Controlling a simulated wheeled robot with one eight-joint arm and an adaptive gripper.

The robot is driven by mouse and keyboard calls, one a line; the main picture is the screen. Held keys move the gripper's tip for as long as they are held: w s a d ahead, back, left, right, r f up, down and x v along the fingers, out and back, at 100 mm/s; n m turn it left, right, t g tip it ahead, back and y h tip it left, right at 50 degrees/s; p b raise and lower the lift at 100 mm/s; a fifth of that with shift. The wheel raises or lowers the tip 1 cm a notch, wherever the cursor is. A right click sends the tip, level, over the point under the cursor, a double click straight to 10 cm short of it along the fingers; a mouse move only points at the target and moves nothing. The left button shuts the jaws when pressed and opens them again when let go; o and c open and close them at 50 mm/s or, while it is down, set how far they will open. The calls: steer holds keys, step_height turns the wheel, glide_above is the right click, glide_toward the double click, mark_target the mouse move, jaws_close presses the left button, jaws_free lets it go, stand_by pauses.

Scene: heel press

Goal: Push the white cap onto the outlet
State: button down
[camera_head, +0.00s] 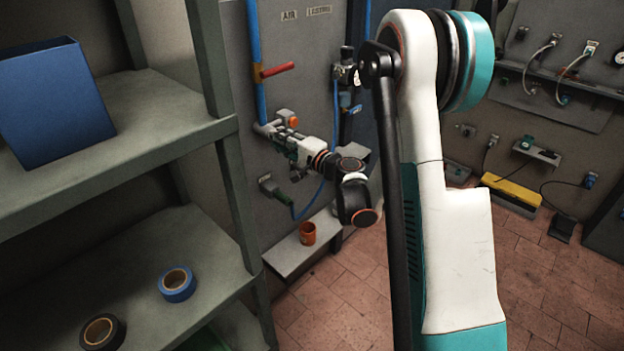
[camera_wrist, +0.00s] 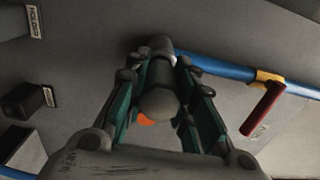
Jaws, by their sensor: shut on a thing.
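My gripper (camera_head: 280,136) reaches to the lower end of the blue pipe (camera_head: 256,45) on the grey wall panel. In the wrist view my gripper (camera_wrist: 162,68) has its two fingers closed along both sides of a dark grey cylinder (camera_wrist: 158,85) with a rounded near end. The far end of this cylinder lies close to the pipe's end (camera_wrist: 190,62); I cannot tell whether they touch. An orange part (camera_wrist: 147,122) shows beneath the cylinder, and an orange part (camera_head: 293,121) also shows by my gripper in the head view. I cannot clearly make out the white cap or the outlet's mouth.
A red valve handle (camera_head: 278,69) sticks out from the pipe above my gripper. A blue hose (camera_head: 322,187) hangs nearby. An orange cup (camera_head: 307,233) stands on a low ledge (camera_head: 290,252). A shelf with a blue box (camera_head: 55,98) and tape rolls (camera_head: 177,284) fills the left.

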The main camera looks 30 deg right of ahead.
steer(key=shift+w+a, duration=0.1)
steer(key=shift+w, duration=0.15)
steer(key=c, duration=1.3)
jaws_free()
